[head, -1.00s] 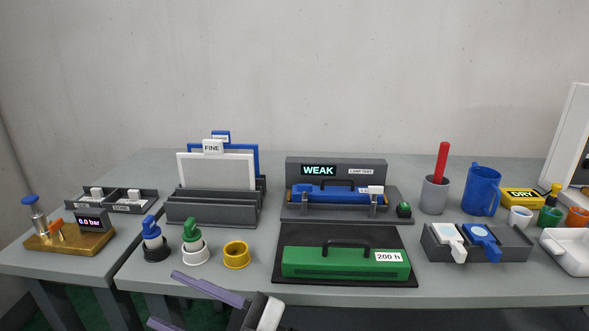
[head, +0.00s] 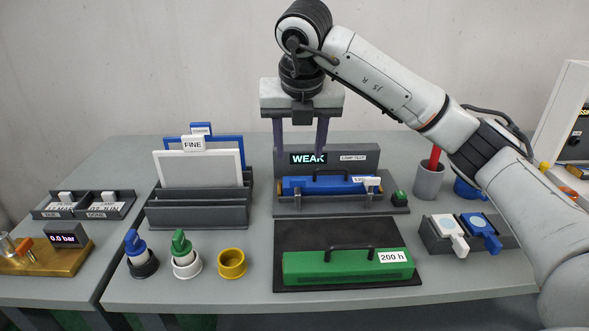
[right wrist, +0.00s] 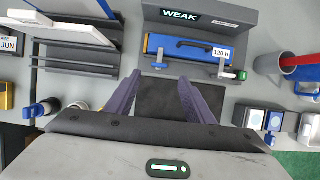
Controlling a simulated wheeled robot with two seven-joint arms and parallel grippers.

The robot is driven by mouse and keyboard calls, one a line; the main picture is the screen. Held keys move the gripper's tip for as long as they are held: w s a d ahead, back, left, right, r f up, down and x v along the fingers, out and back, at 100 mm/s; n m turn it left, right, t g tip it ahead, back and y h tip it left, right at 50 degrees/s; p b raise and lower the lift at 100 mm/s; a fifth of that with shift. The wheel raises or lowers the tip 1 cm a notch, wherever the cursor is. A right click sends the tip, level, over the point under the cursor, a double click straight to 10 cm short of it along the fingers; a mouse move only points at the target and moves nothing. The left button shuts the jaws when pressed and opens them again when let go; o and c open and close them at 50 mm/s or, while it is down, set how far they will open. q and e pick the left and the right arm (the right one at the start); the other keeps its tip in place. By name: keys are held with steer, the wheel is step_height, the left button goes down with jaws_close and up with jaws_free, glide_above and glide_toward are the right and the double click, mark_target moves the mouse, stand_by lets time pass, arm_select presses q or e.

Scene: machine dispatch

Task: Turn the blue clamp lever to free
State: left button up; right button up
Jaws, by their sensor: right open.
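The lamp test stand (head: 365,160) reads WEAK and holds a blue case (head: 300,187) with a dark handle. The case also shows in the right wrist view (right wrist: 185,46), labelled 120 h. A pale piece (right wrist: 221,68) shows at the right post. Whether either is set to free cannot be read. My right gripper (head: 301,156) is open and empty, fingers pointing down over the stand. In the wrist view its fingertips (right wrist: 161,77) appear apart near the blue piece. My left gripper is not in view.
A green case (head: 345,267) lies on a dark mat (head: 300,232) in front of the stand. A green button (head: 398,198) is at the stand's right. A grey box with white and blue paddles (head: 480,232) stands right. Upright panels (head: 198,168) stand left. My arm hides the right side.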

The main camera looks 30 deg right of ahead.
mark_target(298, 180)
steer(key=p+x, duration=0.1)
steer(key=x, duration=0.9)
steer(key=shift+s, duration=0.1)
steer(key=c, duration=1)
steer(key=shift+c, duration=0.2)
